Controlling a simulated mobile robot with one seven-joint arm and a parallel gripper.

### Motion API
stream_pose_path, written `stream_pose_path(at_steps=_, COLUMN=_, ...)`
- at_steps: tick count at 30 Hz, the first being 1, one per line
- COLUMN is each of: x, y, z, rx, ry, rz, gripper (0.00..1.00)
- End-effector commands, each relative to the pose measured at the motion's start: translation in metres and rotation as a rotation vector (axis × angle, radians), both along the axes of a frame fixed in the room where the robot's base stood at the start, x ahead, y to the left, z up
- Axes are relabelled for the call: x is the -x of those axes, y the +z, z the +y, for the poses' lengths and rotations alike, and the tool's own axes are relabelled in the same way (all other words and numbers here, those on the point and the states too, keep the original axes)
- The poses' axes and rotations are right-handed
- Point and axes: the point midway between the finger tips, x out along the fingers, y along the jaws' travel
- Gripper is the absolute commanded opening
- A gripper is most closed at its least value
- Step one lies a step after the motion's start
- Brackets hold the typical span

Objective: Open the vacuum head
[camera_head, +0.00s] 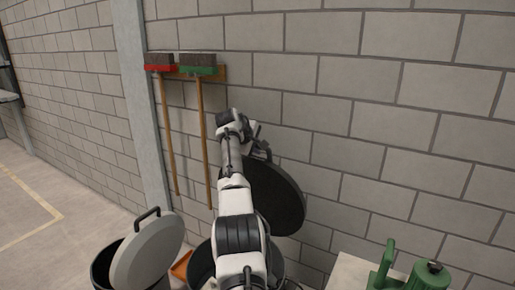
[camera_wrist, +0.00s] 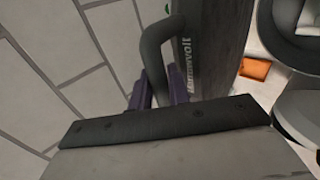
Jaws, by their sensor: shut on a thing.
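The vacuum head (camera_head: 278,197) is a dark round lid, tilted up steeply beside my arm in the head view. Its side with pale lettering (camera_wrist: 188,68) shows in the wrist view. A dark grey looped handle (camera_wrist: 152,50) stands out from it. My gripper (camera_wrist: 162,92), with purplish fingers, is shut on this handle. In the head view my gripper (camera_head: 254,132) is at the upper edge of the head and partly hidden by my wrist. The dark vacuum body (camera_head: 203,262) below is mostly hidden behind my arm.
A black bin (camera_head: 103,268) with a tilted grey lid (camera_head: 148,252) stands at the left. An orange object (camera_head: 181,266) lies between. Two brooms (camera_head: 204,130) hang on the block wall close behind. A green object (camera_head: 420,277) sits on a pale surface at the right.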

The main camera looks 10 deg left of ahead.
Motion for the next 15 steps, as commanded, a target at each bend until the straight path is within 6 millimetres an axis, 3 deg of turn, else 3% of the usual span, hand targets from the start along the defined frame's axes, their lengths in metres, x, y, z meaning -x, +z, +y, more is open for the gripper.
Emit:
stream_pose_path(at_steps=9, x=0.0008, y=-0.0047, z=0.0009, rx=0.002, ry=0.002, rz=0.009, gripper=0.0)
stream_pose_path(at_steps=10, x=0.0008, y=-0.0047, z=0.0009, rx=0.002, ry=0.002, rz=0.009, gripper=0.2)
stream_pose_path(at_steps=13, x=0.0006, y=-0.004, z=0.0009, rx=0.002, ry=0.001, rz=0.008, gripper=0.34)
stream_pose_path(at_steps=15, x=0.0007, y=-0.0037, z=0.0008, rx=0.0, ry=0.001, rz=0.008, gripper=0.37)
